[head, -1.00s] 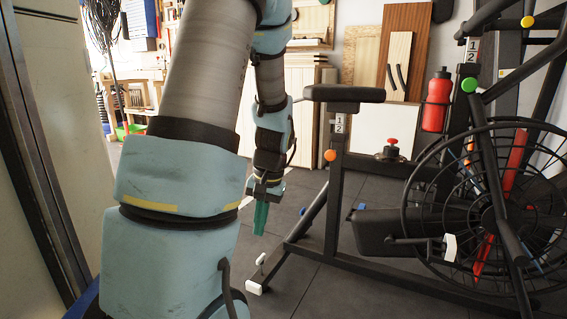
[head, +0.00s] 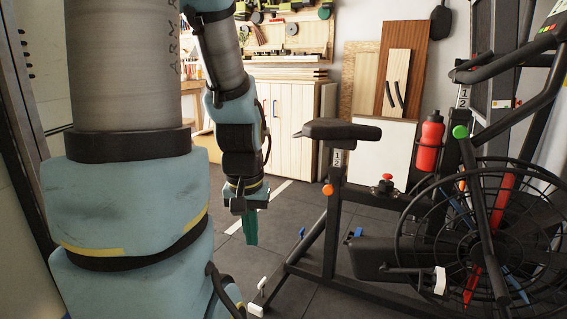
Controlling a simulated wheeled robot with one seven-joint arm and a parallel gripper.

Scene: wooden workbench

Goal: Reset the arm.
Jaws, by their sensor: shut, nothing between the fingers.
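My gripper (head: 250,228) hangs from the end of my arm, with its green fingers pointing down above the dark tiled floor. The fingers are together and nothing shows between them. My arm's blue and grey links fill the left of the view and hide what lies behind them.
An exercise bike (head: 335,220) with a large caged fan wheel (head: 490,235) stands close on the right and holds a red bottle (head: 429,143). Wooden cabinets (head: 292,125) and leaning boards (head: 397,80) are behind. Dark floor (head: 285,235) shows between my gripper and the bike.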

